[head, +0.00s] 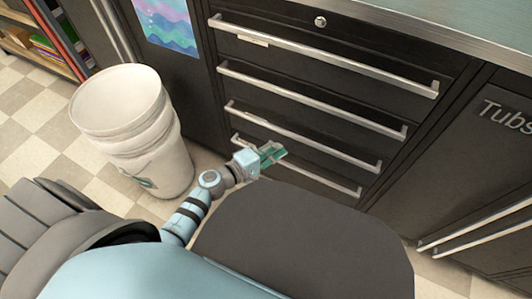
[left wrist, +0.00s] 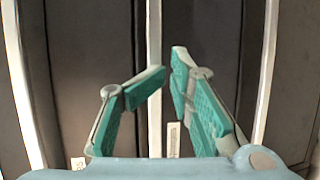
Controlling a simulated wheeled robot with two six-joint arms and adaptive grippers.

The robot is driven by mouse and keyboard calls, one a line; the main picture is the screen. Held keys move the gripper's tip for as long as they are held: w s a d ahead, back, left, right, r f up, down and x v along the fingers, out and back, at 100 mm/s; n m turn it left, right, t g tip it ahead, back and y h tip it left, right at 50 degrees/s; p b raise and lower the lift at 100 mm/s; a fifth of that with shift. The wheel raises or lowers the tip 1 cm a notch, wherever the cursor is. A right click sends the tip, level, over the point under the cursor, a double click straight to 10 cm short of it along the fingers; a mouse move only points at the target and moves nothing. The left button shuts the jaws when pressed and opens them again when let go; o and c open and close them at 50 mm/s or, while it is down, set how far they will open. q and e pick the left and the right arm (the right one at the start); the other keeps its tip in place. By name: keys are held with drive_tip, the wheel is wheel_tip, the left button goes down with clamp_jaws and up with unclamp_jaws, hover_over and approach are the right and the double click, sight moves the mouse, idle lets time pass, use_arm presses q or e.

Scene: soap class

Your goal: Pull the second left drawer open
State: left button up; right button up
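A dark cabinet holds a stack of drawers with long silver bar handles in the head view. The second drawer's handle from the top (head: 312,101) lies above my left gripper (head: 271,155) in the picture. The drawers look shut. My left gripper, with teal finger pads, is in front of the lower drawers and overlaps the lowest handle (head: 325,178) in the picture. In the left wrist view, the fingers (left wrist: 168,75) are apart and empty. A handle bar (left wrist: 155,25) runs behind the left fingertip and past the gap. Contact cannot be told. My right gripper is not in view.
A stack of white buckets (head: 133,130) stands left of the drawers, near my left arm. A metal countertop (head: 450,35) runs above. A dark cabinet marked "Tubs" (head: 500,130) stands at the right. A shelf (head: 40,45) is at the far left.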

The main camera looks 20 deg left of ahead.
use_arm(q)
drive_tip(key=v, duration=0.8)
drive_tip(key=shift+s, duration=0.1)
